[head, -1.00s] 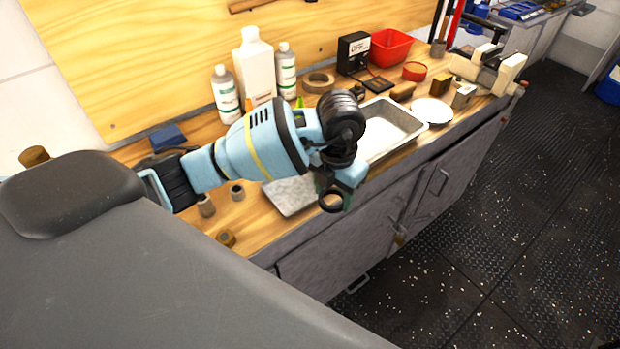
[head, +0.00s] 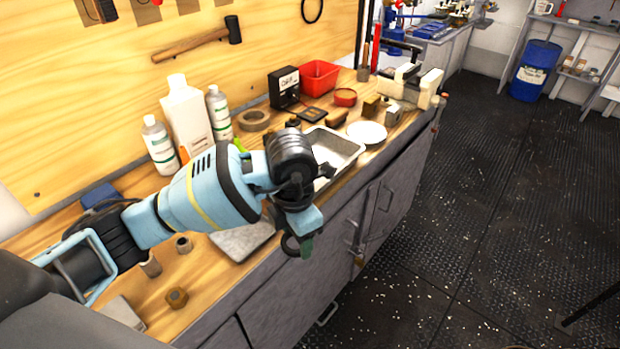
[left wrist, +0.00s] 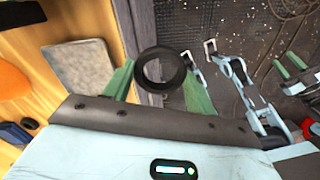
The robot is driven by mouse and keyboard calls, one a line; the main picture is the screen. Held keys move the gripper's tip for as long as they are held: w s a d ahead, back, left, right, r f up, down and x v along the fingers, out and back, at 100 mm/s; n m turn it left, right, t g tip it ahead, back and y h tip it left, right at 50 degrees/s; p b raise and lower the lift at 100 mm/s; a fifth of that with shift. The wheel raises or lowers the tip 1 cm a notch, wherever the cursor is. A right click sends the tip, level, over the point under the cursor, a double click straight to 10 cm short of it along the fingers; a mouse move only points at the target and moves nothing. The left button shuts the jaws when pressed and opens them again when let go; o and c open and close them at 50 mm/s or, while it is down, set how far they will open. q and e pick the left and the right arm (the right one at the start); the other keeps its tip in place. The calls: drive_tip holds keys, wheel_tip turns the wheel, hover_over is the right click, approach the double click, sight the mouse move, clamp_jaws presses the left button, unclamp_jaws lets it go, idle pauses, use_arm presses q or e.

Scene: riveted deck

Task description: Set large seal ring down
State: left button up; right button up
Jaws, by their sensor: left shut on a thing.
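My left gripper (head: 300,238) is shut on a dark round seal ring, held between its two green fingers. In the left wrist view the black ring (left wrist: 142,69) is seen nearly face-on between the fingertips, its hole clear. In the head view the gripper and ring appear in front of the cabinet face, just past the bench's front edge. A grey plate (head: 243,240) lies on the bench beside the gripper and also shows in the left wrist view (left wrist: 80,72). My right gripper (left wrist: 290,67) seems to show at the right of that view, small; its opening is unclear.
The wooden bench (head: 205,290) holds a metal tray (head: 345,148), a white plate (head: 367,132), bottles (head: 188,118), a tape roll (head: 253,120) and a hex nut (head: 177,297). A vise (head: 415,82) stands at the far end. The dark floor (head: 500,220) is open.

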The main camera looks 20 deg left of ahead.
use_arm(q)
drive_tip(key=m, duration=0.3)
drive_tip(key=a+m, duration=0.1)
drive_tip(key=shift+s+r, duration=0.35)
drive_tip(key=shift+s, duration=0.05)
drive_tip(key=m, duration=0.3)
drive_tip(key=s+a+m, duration=0.1)
drive_tip(key=shift+r+m, duration=0.25)
drive_tip(key=shift+m, duration=0.05)
drive_tip(key=s+a+r+m, duration=0.1)
drive_tip(key=s+a+m, duration=0.1)
drive_tip(key=m, duration=0.7)
drive_tip(key=s+a+m, duration=0.2)
drive_tip(key=s+m, duration=0.1)
drive_tip(key=m, duration=0.7)
drive_tip(key=shift+s+r, duration=0.35)
drive_tip(key=shift+s, duration=0.05)
